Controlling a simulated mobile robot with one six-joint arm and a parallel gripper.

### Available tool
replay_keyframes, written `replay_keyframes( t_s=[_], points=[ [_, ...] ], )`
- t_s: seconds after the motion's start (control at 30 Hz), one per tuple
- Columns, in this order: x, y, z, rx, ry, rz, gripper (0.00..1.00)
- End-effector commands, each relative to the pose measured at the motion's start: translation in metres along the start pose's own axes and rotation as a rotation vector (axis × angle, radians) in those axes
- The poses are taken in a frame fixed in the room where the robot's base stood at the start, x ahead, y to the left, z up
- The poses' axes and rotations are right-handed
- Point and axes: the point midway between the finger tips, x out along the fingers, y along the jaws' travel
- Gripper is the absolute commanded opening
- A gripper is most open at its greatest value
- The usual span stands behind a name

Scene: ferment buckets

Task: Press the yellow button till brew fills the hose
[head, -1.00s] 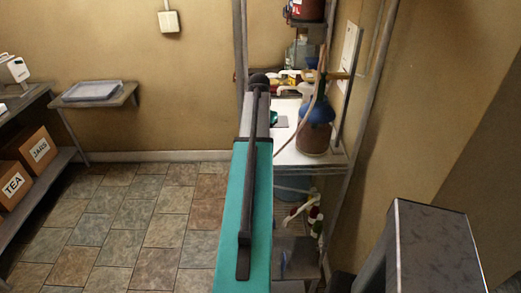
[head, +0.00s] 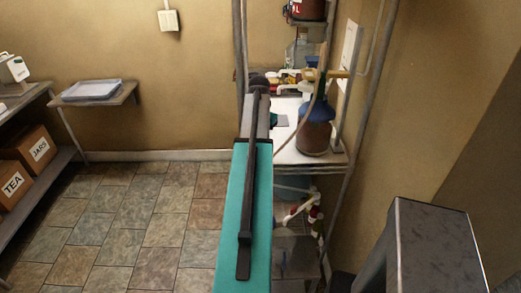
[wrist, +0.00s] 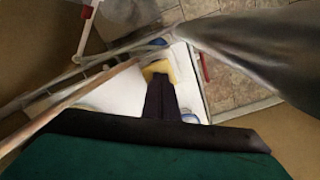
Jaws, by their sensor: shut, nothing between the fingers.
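A yellow block that looks like the button (wrist: 159,70) lies at the tips of my gripper (wrist: 160,84) in the wrist view. My gripper is shut and empty, and its dark fingers point at the yellow block's near edge. I cannot tell whether they touch or press it. A tan hose (wrist: 92,94) runs diagonally past the fingers on the left. In the head view the hose (head: 317,98) hangs in front of a brown bucket (head: 314,138) with a blue top on the white shelf.
A white shelf (head: 290,152) in a metal rack holds the bucket, with small items behind. A wall (head: 440,110) is close on the right. A dark metal block (head: 432,235) stands front right. Boxes (head: 30,145) fill the left shelving. The tiled floor (head: 145,215) is clear.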

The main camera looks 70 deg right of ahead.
Motion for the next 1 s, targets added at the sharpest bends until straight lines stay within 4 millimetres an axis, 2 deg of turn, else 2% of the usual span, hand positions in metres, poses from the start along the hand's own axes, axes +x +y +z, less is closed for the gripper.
replay_keyframes(
  t_s=[0.53,0.77,1.0],
  points=[
    [0.014,0.000,0.001,0.000,-0.002,0.001,0.00],
    [0.012,0.000,0.001,0.000,-0.002,0.001,0.00],
    [0.001,0.000,0.001,0.000,-0.002,0.001,0.00]
  ],
)
